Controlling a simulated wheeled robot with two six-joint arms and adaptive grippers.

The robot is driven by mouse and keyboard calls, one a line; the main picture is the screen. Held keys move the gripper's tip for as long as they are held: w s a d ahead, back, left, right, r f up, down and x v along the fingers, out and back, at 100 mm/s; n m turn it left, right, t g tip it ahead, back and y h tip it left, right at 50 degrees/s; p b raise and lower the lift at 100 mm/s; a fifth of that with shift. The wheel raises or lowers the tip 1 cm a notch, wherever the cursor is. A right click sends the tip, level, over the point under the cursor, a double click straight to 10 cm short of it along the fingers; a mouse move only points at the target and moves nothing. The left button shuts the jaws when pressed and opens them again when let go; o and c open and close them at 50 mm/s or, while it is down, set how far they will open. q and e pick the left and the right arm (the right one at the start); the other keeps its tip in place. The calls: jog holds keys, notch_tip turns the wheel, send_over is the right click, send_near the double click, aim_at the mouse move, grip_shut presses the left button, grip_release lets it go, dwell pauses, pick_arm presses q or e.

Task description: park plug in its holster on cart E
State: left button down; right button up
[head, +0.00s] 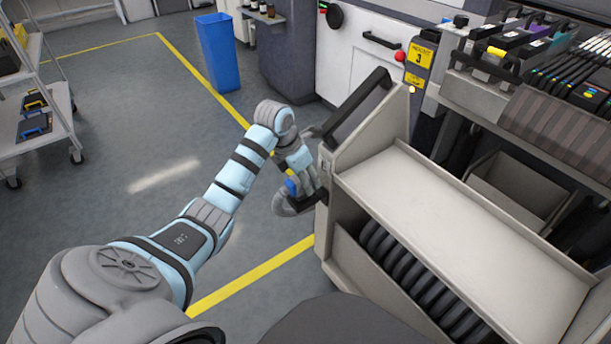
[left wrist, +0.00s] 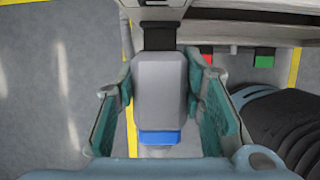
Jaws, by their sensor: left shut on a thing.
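My left gripper (head: 297,172) is at the near left side of the grey feeder cart (head: 460,215). In the left wrist view, its two teal-padded fingers (left wrist: 160,110) stand on both sides of the plug (left wrist: 160,82), a grey block with a blue end. The gripper is shut on it. The plug's far end meets a black piece (left wrist: 159,37) on the cart side, possibly the holster; I cannot tell whether it is seated. In the head view the plug shows only as a small blue patch (head: 291,187) between the fingers. My right gripper is not in view.
Black ribbed coils (head: 412,275) lie in the cart's lower bay. Red (left wrist: 206,52) and green (left wrist: 264,57) patches show beside the black piece. A machine (head: 365,55) stands behind, a blue bin (head: 217,52) at the back, and a shelf trolley (head: 35,110) at left. The floor between is clear.

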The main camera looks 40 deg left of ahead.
pick_arm(q)
jog(key=shift+f+b, duration=0.55)
jog(key=shift+f, duration=0.3)
dwell(0.7)
jog(key=c, duration=1)
grip_release()
